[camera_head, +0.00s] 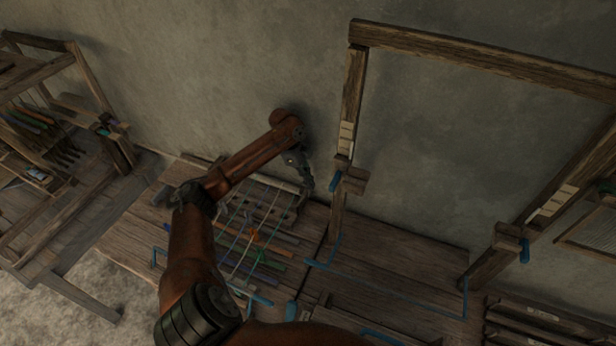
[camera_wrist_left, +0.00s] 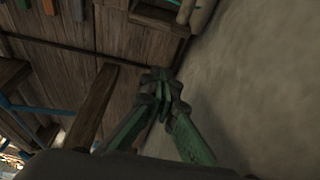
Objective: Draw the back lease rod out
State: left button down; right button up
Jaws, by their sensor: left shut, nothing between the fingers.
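My left gripper (camera_head: 306,185) hangs from my left arm, near the wall and the far right end of the rods on the bench. In the left wrist view its green fingers (camera_wrist_left: 162,82) are closed together with nothing between them, pointing at the plank top beside the wall. Several coloured rods (camera_head: 262,256) lie across the bench, with pale cords over them; my arm hides part of them. A pale round bar (camera_head: 277,184) lies at their far side, near the gripper. I cannot tell which one is the back lease rod. My right gripper is not in view.
An upright wooden frame (camera_head: 352,98) with blue handles stands right of the gripper. The plank bench top (camera_head: 400,262) right of the rods is mostly bare. Another wooden frame with coloured pieces (camera_head: 38,118) stands at left. The plaster wall (camera_head: 200,75) is close behind.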

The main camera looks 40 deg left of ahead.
pick_arm(q)
jog(key=f, duration=0.1)
jog(key=a+f, duration=0.1)
jog(key=f, duration=0.1)
jog(key=a+f, duration=0.1)
jog(key=shift+s+a+f, duration=0.1)
jog(key=shift+s+f, duration=0.2)
jog(key=shift+f, duration=0.05)
